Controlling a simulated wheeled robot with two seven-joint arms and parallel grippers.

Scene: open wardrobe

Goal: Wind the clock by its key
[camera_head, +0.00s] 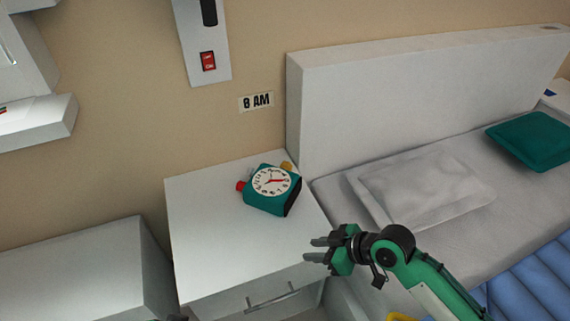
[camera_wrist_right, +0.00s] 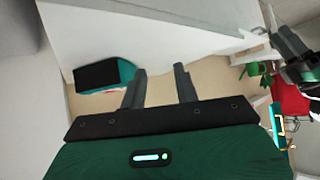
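The teal clock (camera_head: 270,190) stands on the white nightstand, its white round face with red hands tilted upward. A red knob (camera_head: 240,186) sticks out on its left and a yellow-orange piece (camera_head: 287,166) at its upper right; I cannot tell which is the key. My right gripper (camera_head: 310,249) is open and empty, apart from the clock, by the nightstand's front right edge. In the right wrist view its two fingers (camera_wrist_right: 160,88) are spread, with the clock's black and teal side (camera_wrist_right: 104,76) beyond to the left. A grey gripper, seemingly my left, partly shows at the right edge (camera_wrist_right: 285,42); its opening is unclear.
The nightstand (camera_head: 205,230) has free top around the clock and a drawer handle (camera_head: 272,297) in front. A bed with a pillow (camera_head: 425,187) and tall headboard (camera_head: 400,95) stands right.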

